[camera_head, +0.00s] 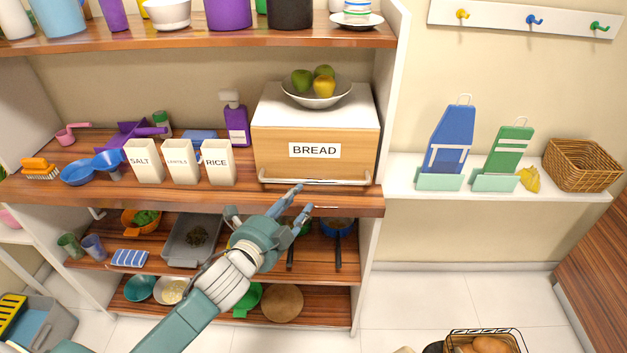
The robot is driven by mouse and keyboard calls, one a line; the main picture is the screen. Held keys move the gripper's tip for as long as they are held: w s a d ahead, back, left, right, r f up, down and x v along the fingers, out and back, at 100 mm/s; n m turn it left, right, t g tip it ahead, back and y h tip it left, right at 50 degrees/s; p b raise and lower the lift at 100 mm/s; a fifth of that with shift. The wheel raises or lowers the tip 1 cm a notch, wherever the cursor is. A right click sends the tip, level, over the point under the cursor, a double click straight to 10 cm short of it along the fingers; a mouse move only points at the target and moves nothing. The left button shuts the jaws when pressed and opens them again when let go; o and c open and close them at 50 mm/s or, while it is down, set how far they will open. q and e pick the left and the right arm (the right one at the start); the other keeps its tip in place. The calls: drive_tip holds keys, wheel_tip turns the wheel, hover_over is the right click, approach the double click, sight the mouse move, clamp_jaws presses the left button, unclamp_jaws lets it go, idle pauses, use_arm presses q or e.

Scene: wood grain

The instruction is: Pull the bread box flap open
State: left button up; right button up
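The bread box (270,155) stands on the wooden shelf, with a white top and a wood-coloured front flap (340,170) labelled BREAD. The flap is shut. A light bar handle (318,182) runs along its bottom edge. My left gripper (302,200) is just below and in front of the handle, its fingers pointing up and to the right. The fingers are apart with nothing between them, and I cannot tell whether one touches the shelf edge. My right gripper is not in view.
A bowl of fruit (316,93) sits on the box. SALT (145,162), LENTILS (181,162) and RICE (217,162) canisters and a purple bottle (236,122) stand to its left. A white upright panel (388,90) is close on its right. The shelf below holds pans.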

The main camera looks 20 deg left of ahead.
use_arm(q)
drive_tip(key=p, duration=0.1)
approach(314, 164)
drive_tip(key=w+f, duration=0.1)
drive_tip(key=w, duration=0.1)
drive_tip(key=w+d+f, duration=0.1)
drive_tip(key=f, duration=0.1)
drive_tip(key=w+d+f, duration=0.1)
drive_tip(key=w, duration=0.1)
drive_tip(key=shift+w+d+f, duration=0.25)
drive_tip(key=shift+w+f, duration=0.05)
drive_tip(key=shift+w, duration=0.05)
clamp_jaws()
